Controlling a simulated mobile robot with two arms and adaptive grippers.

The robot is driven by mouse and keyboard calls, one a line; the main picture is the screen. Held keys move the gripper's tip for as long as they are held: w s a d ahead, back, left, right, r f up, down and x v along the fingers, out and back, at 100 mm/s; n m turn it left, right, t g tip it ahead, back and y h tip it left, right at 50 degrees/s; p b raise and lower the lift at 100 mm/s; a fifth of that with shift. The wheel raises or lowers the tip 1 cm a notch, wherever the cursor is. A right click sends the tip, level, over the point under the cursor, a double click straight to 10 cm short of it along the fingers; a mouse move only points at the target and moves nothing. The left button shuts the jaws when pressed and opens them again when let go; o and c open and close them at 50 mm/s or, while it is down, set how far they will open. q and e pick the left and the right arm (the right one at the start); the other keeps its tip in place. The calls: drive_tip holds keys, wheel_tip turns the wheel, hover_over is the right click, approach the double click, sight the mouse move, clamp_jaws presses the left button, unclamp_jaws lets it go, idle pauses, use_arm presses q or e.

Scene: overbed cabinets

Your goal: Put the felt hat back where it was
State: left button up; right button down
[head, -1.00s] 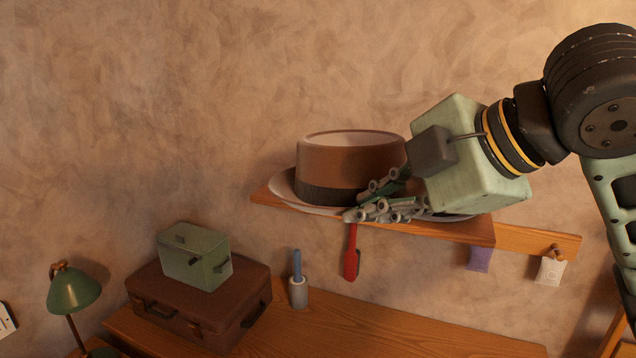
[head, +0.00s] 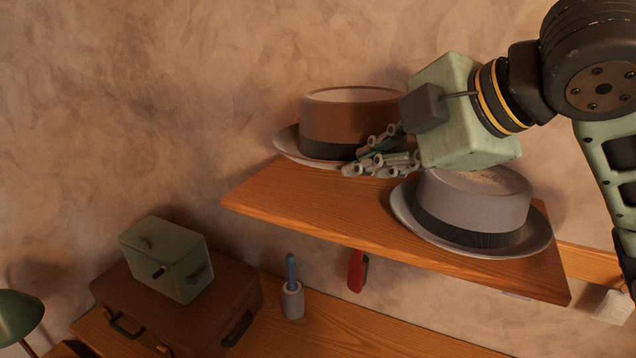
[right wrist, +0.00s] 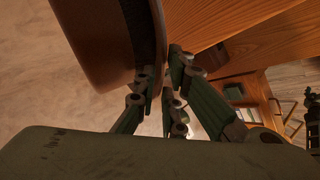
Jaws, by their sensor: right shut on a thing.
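The brown hat (head: 350,124) with a dark band is at the back left of the wooden wall shelf (head: 300,215), its crown upright. I cannot tell whether its brim touches the shelf. My right gripper (head: 378,160) comes in from the right, shut on the brim's right side. In the right wrist view the fingers (right wrist: 168,92) close around the brim, and the hat (right wrist: 95,40) fills the upper left. A grey hat (head: 472,202) with a dark band sits on the shelf's right part, below my right wrist. My left gripper is not in view.
Below the shelf, a desk (head: 345,330) bears a brown suitcase (head: 235,290) with a green box (head: 167,258) on it. A blue-handled item in a grey holder (head: 292,298) stands beside it. A red item (head: 357,270) hangs under the shelf. The shelf's front left is bare.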

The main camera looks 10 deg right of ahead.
sight(337, 169)
drive_tip(key=w+a+f, duration=0.1)
drive_tip(key=w+a+f+p, duration=0.1)
drive_tip(key=a, duration=0.1)
drive_tip(key=shift+w+f, duration=0.15)
drive_tip(key=shift+w, duration=0.15)
drive_tip(key=shift+x, duration=1.25)
drive_tip(key=x, duration=0.1)
drive_tip(key=p+x, duration=0.1)
drive_tip(key=x, duration=0.1)
drive_tip(key=shift+w+a, duration=0.2)
drive_tip(key=shift+w, duration=0.1)
drive_tip(key=shift+w+a+f, duration=0.25)
drive_tip(key=shift+a, duration=0.05)
wheel_tip(337, 169, down, 3)
drive_tip(key=shift+s+r+p, duration=0.1)
drive_tip(key=shift+r+p, duration=0.15)
drive_tip(key=shift+p, duration=0.25)
drive_tip(key=shift+d+f, duration=0.1)
drive_tip(key=shift+f, duration=0.45)
drive_tip(key=c, duration=2.1)
unclamp_jaws()
drive_tip(key=shift+f, duration=0.1)
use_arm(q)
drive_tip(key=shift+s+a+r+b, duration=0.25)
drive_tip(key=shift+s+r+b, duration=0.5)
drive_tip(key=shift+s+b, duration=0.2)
use_arm(e)
drive_tip(key=v, duration=1.2)
